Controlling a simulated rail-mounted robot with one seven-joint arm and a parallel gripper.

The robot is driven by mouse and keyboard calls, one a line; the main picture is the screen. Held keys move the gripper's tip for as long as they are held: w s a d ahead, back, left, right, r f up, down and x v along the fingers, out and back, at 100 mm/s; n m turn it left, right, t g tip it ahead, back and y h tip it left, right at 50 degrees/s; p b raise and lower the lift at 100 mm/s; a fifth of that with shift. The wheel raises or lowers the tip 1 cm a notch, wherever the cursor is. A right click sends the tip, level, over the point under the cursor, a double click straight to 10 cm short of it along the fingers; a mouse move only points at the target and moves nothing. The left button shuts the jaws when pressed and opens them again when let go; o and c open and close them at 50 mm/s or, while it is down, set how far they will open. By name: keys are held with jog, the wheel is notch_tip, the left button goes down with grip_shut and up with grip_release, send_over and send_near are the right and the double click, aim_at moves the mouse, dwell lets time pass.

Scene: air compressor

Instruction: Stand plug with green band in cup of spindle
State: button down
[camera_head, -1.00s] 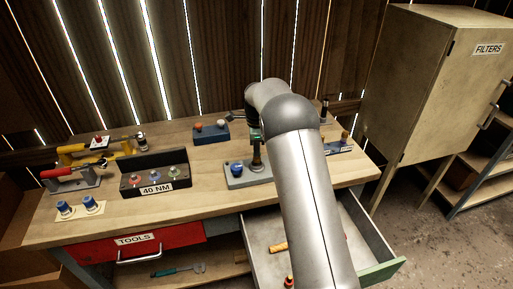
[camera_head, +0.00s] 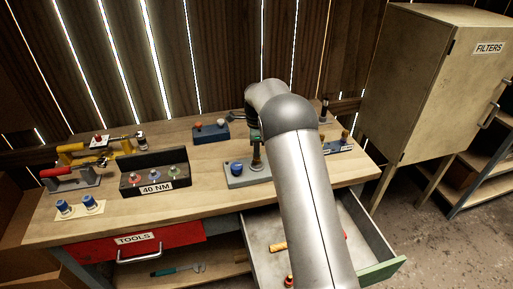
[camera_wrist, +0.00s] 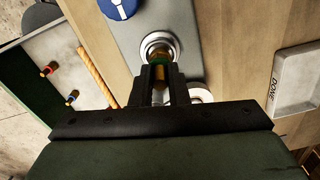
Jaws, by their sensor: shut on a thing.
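My gripper (camera_wrist: 155,85) is shut on the plug with the green band (camera_wrist: 160,62), seen end-on from above in the wrist view. The plug is brownish, with green showing between the fingertips. Its far end lies at or over the pale round cup of the spindle (camera_wrist: 146,47); I cannot tell how deep it sits. The spindle stands on a grey base plate (camera_wrist: 186,22). In the head view that plate (camera_head: 240,182) is at the middle of the bench, and my arm hides most of the gripper and plug.
A blue knob (camera_head: 237,167) stands left of the spindle. An open drawer (camera_wrist: 38,45) holds a wooden rod (camera_wrist: 97,77) and small plugs with red (camera_wrist: 48,70) and blue (camera_wrist: 71,98) bands. A DONE tray (camera_wrist: 302,80) lies right. A 40 NM rack (camera_head: 155,175) is farther left.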

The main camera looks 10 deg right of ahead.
jog(key=shift+f+b, duration=0.4)
jog(key=shift+f, duration=0.4)
jog(key=c, duration=1.3)
grip_release()
jog(key=shift+r, duration=0.1)
notch_tip(320, 180, up, 17)
jog(key=shift+r+b, duration=0.2)
jog(key=shift+b, duration=0.6)
